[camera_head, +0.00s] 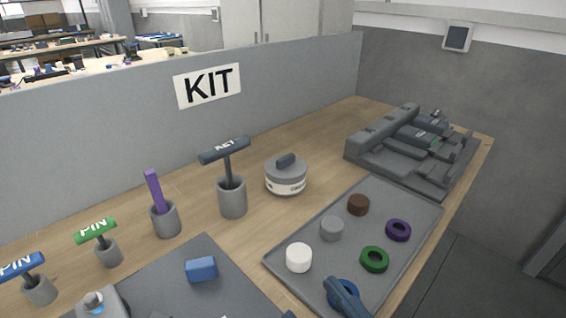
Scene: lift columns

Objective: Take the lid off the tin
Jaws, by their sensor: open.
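The tin (286,184) is a short round grey container with a pale label band, standing upright on the wooden bench right of the dark tool holder. Its grey lid (272,168) sits on top and carries a dark bar-shaped handle (286,160). Nothing touches the tin or its lid. I cannot make out my gripper in this view.
Left of the tin, a grey cup (232,200) holds a dark T-handled tool (225,150). A grey tray (288,243) with several round pieces lies in front right. A dark grey fixture (370,158) stands at the back right. Bare wood surrounds the tin.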

